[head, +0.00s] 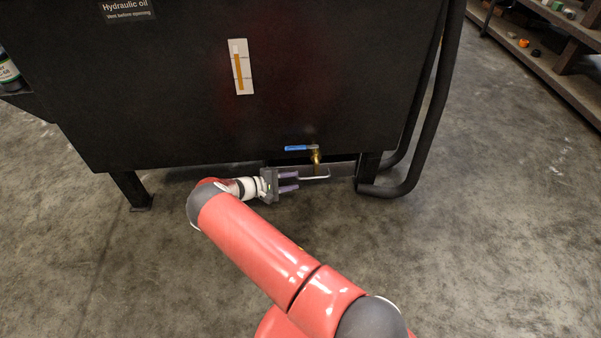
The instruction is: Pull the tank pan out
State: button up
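The tank pan (343,170) is a low grey tray under the black tank (330,90), with only part of its front showing below the tank's bottom edge. A pale bar handle (318,178) stands out from its front, below the brass drain valve. My gripper (297,181) is low in front of the pan, its two purple-grey fingers pointing right toward the handle. The fingers are apart with a gap between them. Their tips are at the handle's left end; I cannot tell whether they touch it. My gripper's body and wrist hide the pan's left part.
A drain valve with a blue lever (300,149) hangs just above the handle. Tank legs stand left (131,188) and right (369,170), with thick black hoses (411,175) beyond the right one. The concrete floor (480,240) in front is clear. Shelves (560,75) stand at upper right.

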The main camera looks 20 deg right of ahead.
aim_at(305, 179)
jog(key=shift+w+d+f, duration=0.15)
jog(key=shift+w+f, duration=0.2)
jog(key=shift+f, duration=0.35)
jog(key=x, duration=0.7)
jog(key=shift+d+r, duration=0.1)
jog(key=shift+d, duration=0.05)
grip_shut()
